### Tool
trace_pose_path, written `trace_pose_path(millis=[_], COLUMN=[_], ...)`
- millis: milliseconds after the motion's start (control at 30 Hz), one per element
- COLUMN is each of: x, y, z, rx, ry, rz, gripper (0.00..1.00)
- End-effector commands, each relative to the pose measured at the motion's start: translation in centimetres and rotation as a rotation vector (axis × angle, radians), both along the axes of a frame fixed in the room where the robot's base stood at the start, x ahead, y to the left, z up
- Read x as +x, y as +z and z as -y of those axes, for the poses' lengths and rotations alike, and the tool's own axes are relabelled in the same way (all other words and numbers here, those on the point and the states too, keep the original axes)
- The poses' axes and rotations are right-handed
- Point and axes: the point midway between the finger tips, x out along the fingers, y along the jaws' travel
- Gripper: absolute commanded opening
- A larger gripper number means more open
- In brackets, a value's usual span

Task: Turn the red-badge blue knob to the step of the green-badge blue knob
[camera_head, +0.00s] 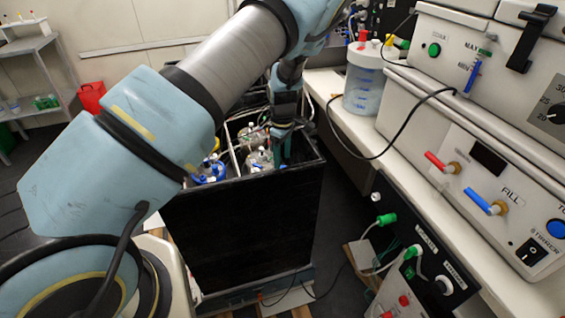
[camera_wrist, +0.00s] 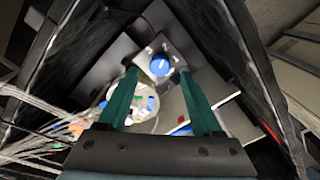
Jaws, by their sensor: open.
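In the wrist view a blue knob (camera_wrist: 160,65) with a pale pointer line sits on a grey panel (camera_wrist: 148,45) with small dark marks around it. My gripper (camera_wrist: 158,73) is open, its two teal fingers on either side of this knob in the picture; contact cannot be told. No badge colour can be made out beside this knob. A small red patch (camera_wrist: 181,120) shows between the fingers, lower down. In the head view my gripper (camera_head: 281,150) reaches down into a tall black box, and the knob is hidden there. I cannot pick out a second blue knob.
The black box (camera_head: 245,230) has high walls close around my gripper. Inside are bottles with blue parts (camera_head: 210,171), and pale tubes (camera_wrist: 40,110) run in at the left of the wrist view. A bench with instruments (camera_head: 470,150) and a clear jar (camera_head: 365,90) stands to the right.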

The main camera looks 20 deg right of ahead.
Motion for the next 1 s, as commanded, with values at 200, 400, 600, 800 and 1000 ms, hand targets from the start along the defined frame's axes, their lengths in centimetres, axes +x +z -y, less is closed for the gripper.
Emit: trace_pose_path(millis=[200,400,600,800,1000], x=[0.0,0.0,0.0,0.0,0.0], y=[-2.9,-4.0,-4.1,-4.1,-4.1], z=[0.0,0.0,0.0,0.0,0.0], rx=[0.001,0.0,-0.002,-0.002,-0.002], ry=[-0.001,-0.001,-0.001,-0.001,-0.001], rz=[0.001,0.001,0.001,0.001,0.001], gripper=[0.67,0.67,0.67,0.5,0.27])
